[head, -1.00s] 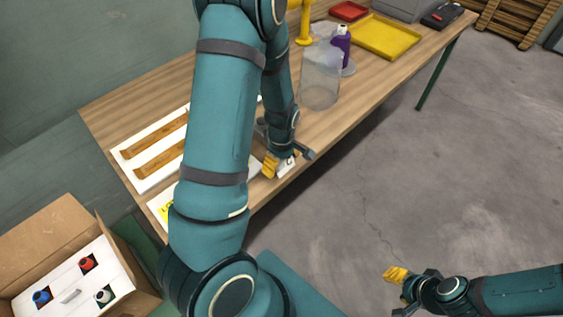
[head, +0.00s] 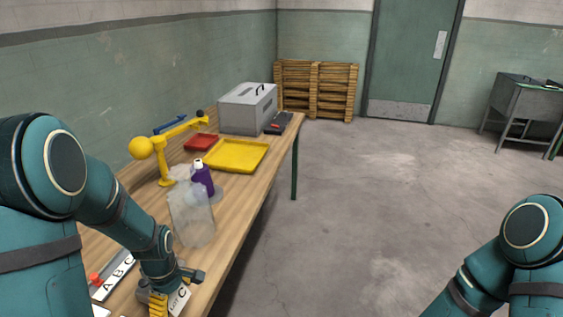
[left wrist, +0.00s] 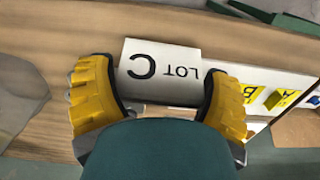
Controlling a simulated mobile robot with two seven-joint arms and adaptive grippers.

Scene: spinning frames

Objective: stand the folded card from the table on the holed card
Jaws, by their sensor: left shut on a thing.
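The folded card (left wrist: 162,68) is white with "LOT C" in black print, and it shows upside down in the left wrist view. My left gripper (left wrist: 162,95) is shut on it, with a yellow finger at each side. In the head view the card (head: 180,299) is at the left gripper (head: 171,300), over the near end of the table (head: 222,248). The holed card cannot be made out in the current views. My right arm comes in at the lower right, but its gripper is outside the frame.
A strip lettered A B C (head: 116,274) lies left of my left gripper. A clear container (head: 192,222), a purple bottle (head: 203,180), a yellow tray (head: 237,155) and a grey box (head: 247,108) stand farther along.

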